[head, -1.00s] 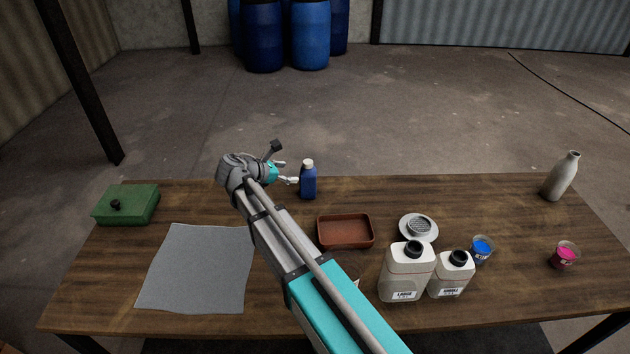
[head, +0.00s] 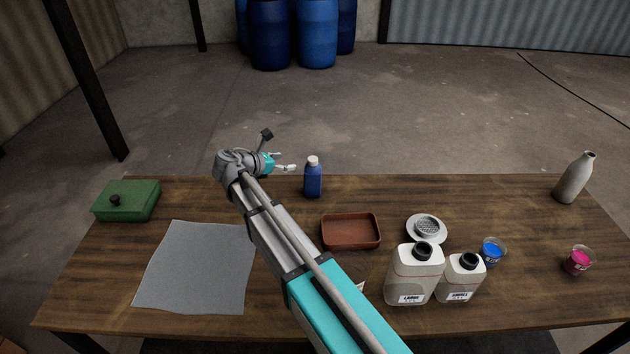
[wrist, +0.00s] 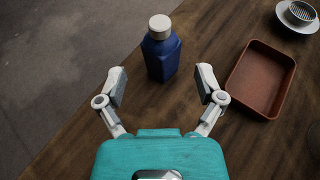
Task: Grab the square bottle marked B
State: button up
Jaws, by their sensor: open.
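A blue square bottle with a white cap (head: 313,180) stands upright near the far edge of the table. It also shows in the wrist view (wrist: 162,55), just beyond and between the open fingers; no letter can be read on it. My gripper (head: 290,167) is to the left of the bottle in the head view, apart from it. In the wrist view my gripper (wrist: 161,88) is open and empty, with its fingers pointing toward the bottle.
A rust-brown tray (head: 351,246) lies right of the bottle. Two white jugs (head: 413,285), a strainer dish (head: 427,238), blue (head: 492,255) and pink (head: 578,262) cups and a grey bottle (head: 573,180) stand further right. A green box (head: 127,206) and grey sheet (head: 195,290) lie left.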

aim_at(310, 160)
jog(key=b+x, duration=0.2)
jog(key=x, duration=0.4)
jog(key=shift+w+d+f, duration=0.15)
jog(key=shift+d+f, duration=0.05)
jog(key=shift+d, duration=0.05)
jog(key=shift+b+x, duration=1.1)
jog(key=shift+x, duration=1.55)
jog(key=shift+a, duration=0.1)
grip_shut()
